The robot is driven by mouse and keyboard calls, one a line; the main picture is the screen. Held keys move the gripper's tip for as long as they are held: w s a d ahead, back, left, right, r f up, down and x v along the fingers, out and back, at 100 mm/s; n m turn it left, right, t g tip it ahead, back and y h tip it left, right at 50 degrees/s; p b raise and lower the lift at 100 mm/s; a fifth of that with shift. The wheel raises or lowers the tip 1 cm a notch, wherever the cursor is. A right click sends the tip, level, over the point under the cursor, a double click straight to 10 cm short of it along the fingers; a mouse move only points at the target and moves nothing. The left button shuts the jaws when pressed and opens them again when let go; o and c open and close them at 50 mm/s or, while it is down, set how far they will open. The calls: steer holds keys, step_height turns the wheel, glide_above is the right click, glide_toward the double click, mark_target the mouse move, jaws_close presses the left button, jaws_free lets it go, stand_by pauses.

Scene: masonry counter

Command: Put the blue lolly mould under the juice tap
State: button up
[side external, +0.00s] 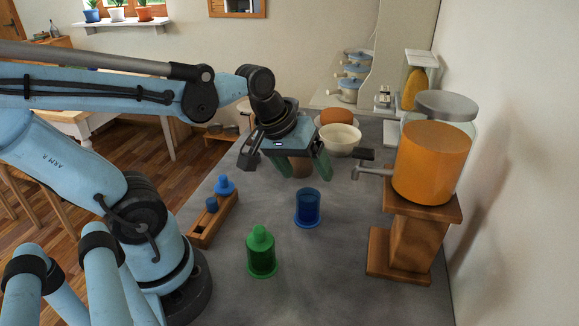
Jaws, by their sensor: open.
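The blue lolly mould (308,207), a see-through cup on a wider base, stands upright on the grey counter (330,270). My gripper (303,170) is open, with green fingers pointing down, and appears above and behind the mould in the picture. The fingers are apart from the mould, and nothing appears held. The juice dispenser (430,160), a jar of orange juice, stands on a wooden stand (410,240) at the right. Its juice tap (373,170) sticks out to the left, to the right of the mould. The counter below the tap looks empty.
A green lolly mould (262,252) with a rounded top stands in front of the blue one. A wooden rack (203,238) with blue pieces lies at the left. A cream bowl (340,139) stands behind my gripper. The front middle counter is clear.

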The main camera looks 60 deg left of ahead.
mark_target(310, 207)
steer(key=w+a+f+n+g+h, duration=0.1)
steer(key=a+n+g+h, duration=0.1)
steer(key=n, duration=0.6)
steer(key=a+f+n+g+h, duration=0.1)
steer(key=a+n+g, duration=0.15)
steer(key=n, duration=0.55)
steer(key=shift+t+h, duration=0.3)
steer(key=shift+t, duration=0.25)
steer(key=x, duration=0.6)
steer(key=shift+w+f, duration=0.1)
steer(key=shift+w, duration=0.05)
steer(key=shift+a+x, duration=0.1)
steer(key=shift+x, duration=1.2)
steer(key=shift+a+x, duration=0.15)
steer(key=shift+x, duration=1.15)
steer(key=shift+f, duration=0.1)
steer(key=shift+c, duration=0.2)
steer(key=c, duration=1.1)
steer(key=shift+c, duration=0.2)
